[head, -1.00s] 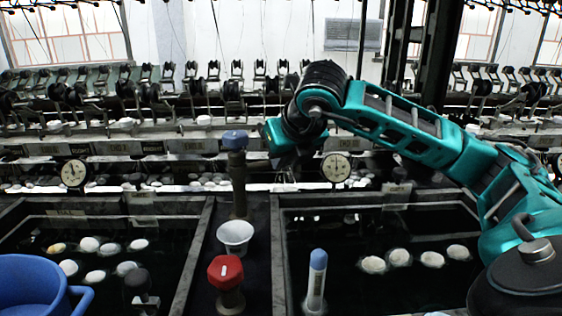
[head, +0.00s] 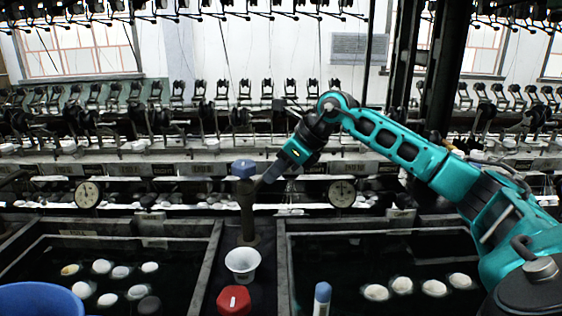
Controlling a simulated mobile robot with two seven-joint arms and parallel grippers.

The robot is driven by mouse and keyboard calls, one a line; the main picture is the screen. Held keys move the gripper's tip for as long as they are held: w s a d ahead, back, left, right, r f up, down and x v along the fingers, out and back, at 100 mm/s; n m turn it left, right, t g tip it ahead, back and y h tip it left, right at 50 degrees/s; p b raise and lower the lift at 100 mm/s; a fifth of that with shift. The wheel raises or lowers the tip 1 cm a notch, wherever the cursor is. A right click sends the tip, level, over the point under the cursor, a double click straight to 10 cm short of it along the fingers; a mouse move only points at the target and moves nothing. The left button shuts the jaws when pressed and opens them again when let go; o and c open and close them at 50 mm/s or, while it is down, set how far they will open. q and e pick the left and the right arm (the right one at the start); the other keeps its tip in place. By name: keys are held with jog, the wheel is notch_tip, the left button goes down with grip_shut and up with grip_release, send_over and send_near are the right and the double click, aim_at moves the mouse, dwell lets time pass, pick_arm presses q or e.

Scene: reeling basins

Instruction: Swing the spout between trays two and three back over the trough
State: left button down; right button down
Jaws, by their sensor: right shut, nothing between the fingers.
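A dark post with a blue cap (head: 243,168) stands on the divider between the two dark trays. I take it as the spout's post. Which way its spout points cannot be made out. My right gripper (head: 269,177) reaches in from the right, its fingers shut and empty. The fingers are close beside the post's right side, just below cap height. Whether they touch it I cannot tell. The left tray (head: 212,262) and right tray (head: 284,265) hold dark water with pale cocoons. My left gripper is not in view.
A white cup (head: 242,262) and a red-capped knob (head: 234,300) stand on the divider in front of the post. A blue-capped bottle (head: 322,298) is at the right tray's near edge. A blue basin (head: 38,300) is at lower left. Dial gauges (head: 341,193) line the back.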

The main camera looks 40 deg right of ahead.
pick_arm(q)
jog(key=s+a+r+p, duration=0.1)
jog(key=p, duration=0.1)
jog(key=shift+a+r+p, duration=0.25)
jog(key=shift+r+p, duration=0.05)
jog(key=shift+p, duration=0.1)
pick_arm(e)
jog(key=shift+w+a+n, duration=0.15)
jog(key=shift+w+a, duration=0.05)
jog(key=shift+w, duration=0.4)
jog(key=shift+w+a+n, duration=0.15)
jog(key=shift+w, duration=0.45)
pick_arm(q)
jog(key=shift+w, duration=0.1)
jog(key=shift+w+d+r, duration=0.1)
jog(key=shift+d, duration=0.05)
